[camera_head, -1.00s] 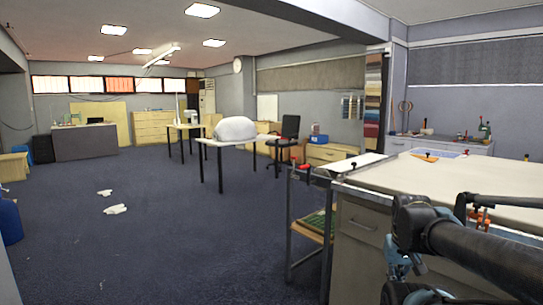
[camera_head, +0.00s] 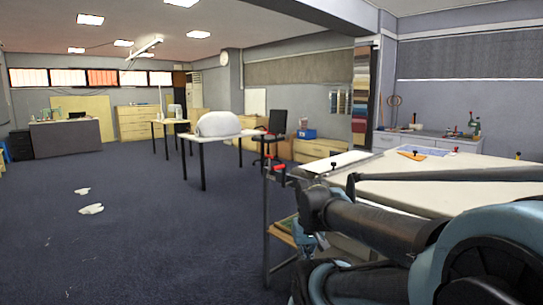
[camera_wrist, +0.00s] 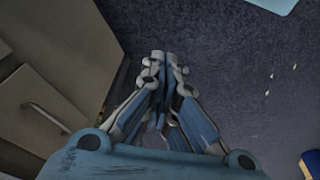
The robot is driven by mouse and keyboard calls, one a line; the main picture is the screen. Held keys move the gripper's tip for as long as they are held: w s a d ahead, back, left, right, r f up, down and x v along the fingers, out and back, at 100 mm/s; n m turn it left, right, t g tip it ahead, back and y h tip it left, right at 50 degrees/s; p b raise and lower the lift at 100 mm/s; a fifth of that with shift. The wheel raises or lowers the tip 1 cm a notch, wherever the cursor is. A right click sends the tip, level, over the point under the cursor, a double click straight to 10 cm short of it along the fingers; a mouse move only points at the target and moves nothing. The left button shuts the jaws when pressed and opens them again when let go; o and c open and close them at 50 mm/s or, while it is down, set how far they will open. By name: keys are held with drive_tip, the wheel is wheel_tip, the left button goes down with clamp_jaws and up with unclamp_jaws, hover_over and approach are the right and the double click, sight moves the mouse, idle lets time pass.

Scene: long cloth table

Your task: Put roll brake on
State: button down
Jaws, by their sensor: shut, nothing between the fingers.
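My gripper (camera_wrist: 163,58) shows in the wrist view with its fingers closed together and nothing between them, above dark blue carpet. In the head view, my arm covers the lower right and the fingers cannot be made out. The long cloth table (camera_head: 440,188) stands at the right with a pale top. A metal stand with small red parts (camera_head: 280,168) is at its left end. I cannot tell which part, if any, is the roll brake. The table's near edge and side are largely hidden behind my arm.
Grey cabinet fronts with a handle (camera_wrist: 46,117) lie close to the left of my gripper in the wrist view. A white table with a white bundle (camera_head: 218,124) and a black chair (camera_head: 274,130) stand farther back. Open carpet (camera_head: 150,240) lies left, with white scraps (camera_head: 91,209).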

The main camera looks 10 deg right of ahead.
drive_tip(key=w+r+m, duration=0.2)
drive_tip(key=w+r, duration=1.3)
drive_tip(key=r, duration=0.3)
drive_tip(key=w+r+m, duration=0.1)
drive_tip(key=w+r, duration=0.4)
drive_tip(key=w, duration=0.5)
drive_tip(key=w+r+m, duration=0.2)
drive_tip(key=w+r, duration=0.3)
drive_tip(key=w, duration=0.5)
drive_tip(key=w+r+m, duration=0.1)
drive_tip(key=w+r, duration=0.4)
drive_tip(key=w, duration=0.5)
drive_tip(key=w+d+f+m+g+h, duration=0.1)
drive_tip(key=w+f+m, duration=0.15)
drive_tip(key=w, duration=1.05)
drive_tip(key=w+f+m, duration=0.2)
drive_tip(key=w+f, duration=0.1)
drive_tip(key=w, duration=1.1)
drive_tip(key=shift+m, duration=0.25)
drive_tip(key=shift+s+a+f, duration=0.25)
drive_tip(key=shift+a+f, duration=0.05)
drive_tip(key=shift+f, duration=1.2)
drive_tip(key=shift+s+a+f, duration=0.25)
drive_tip(key=shift+f, duration=1.3)
drive_tip(key=shift+s+a+f, duration=0.25)
drive_tip(key=shift+a+f, duration=0.05)
drive_tip(key=shift+f, duration=1.2)
